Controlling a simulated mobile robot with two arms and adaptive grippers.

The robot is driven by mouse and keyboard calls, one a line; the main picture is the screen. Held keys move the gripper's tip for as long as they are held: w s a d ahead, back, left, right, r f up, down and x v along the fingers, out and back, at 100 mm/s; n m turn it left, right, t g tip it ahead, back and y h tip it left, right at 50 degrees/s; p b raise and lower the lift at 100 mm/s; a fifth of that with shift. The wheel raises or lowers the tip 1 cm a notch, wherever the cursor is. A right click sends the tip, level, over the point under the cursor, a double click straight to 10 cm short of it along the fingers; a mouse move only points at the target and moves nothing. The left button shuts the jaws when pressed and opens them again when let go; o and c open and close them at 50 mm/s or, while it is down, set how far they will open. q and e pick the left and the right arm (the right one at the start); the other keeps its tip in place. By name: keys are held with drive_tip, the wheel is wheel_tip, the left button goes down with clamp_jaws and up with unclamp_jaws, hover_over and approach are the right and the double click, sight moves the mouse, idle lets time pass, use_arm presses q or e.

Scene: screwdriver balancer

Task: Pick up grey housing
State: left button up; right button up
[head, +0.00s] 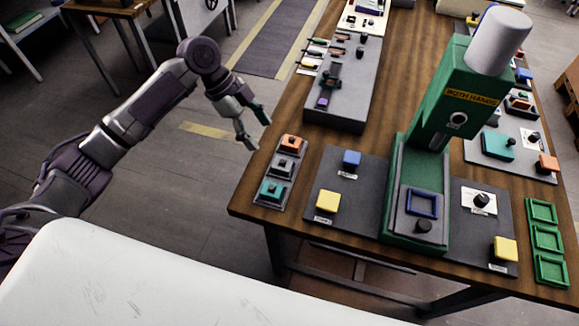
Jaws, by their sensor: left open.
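A small grey housing (284,166) appears to sit in the middle of a narrow grey tray (265,201) at the table's left edge. An orange block (291,143) is behind it and a teal block (271,189) is in front of it in the same tray. My left gripper (257,130) is open and empty. It hangs beyond the table's left edge, up and to the left of the tray, apart from the grey housing. My right gripper is not in view.
A tall green press (428,130) marked "BOTH HANDS" stands right of the tray, with a blue square frame (421,204) at its base. Yellow (327,201) and blue (351,158) buttons lie between. A long grey fixture (338,110) stands behind. Green trays (543,240) are far right.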

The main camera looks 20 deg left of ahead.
use_arm(q)
hover_over(282, 161)
drive_tip(key=a, duration=0.3)
drive_tip(key=f, duration=0.2)
drive_tip(key=f+p, duration=0.1)
drive_tip(key=f, duration=0.2)
drive_tip(key=shift+s+f, duration=0.2)
drive_tip(key=shift+f, duration=0.1)
drive_tip(key=shift+d+f, duration=0.15)
drive_tip(key=shift+f, duration=0.1)
drive_tip(key=shift+d+f+p, duration=0.35)
drive_tip(key=shift+d+f, duration=0.05)
drive_tip(key=shift+f, duration=0.1)
drive_tip(key=x, duration=0.1)
drive_tip(key=p+x, duration=0.1)
drive_tip(key=x, duration=0.1)
drive_tip(key=shift+w+d+f, duration=0.1)
drive_tip(key=shift+w+f, duration=0.1)
drive_tip(key=shift+f, duration=0.1)
drive_tip(key=shift+d+f, duration=0.15)
drive_tip(key=shift+f, duration=0.15)
use_arm(e)
drive_tip(key=r, duration=0.1)
drive_tip(key=a+r, duration=0.1)
drive_tip(key=r, duration=0.1)
drive_tip(key=shift+a+r, duration=0.1)
drive_tip(key=shift+a, duration=0.25)
use_arm(q)
drive_tip(key=shift+c, duration=0.4)
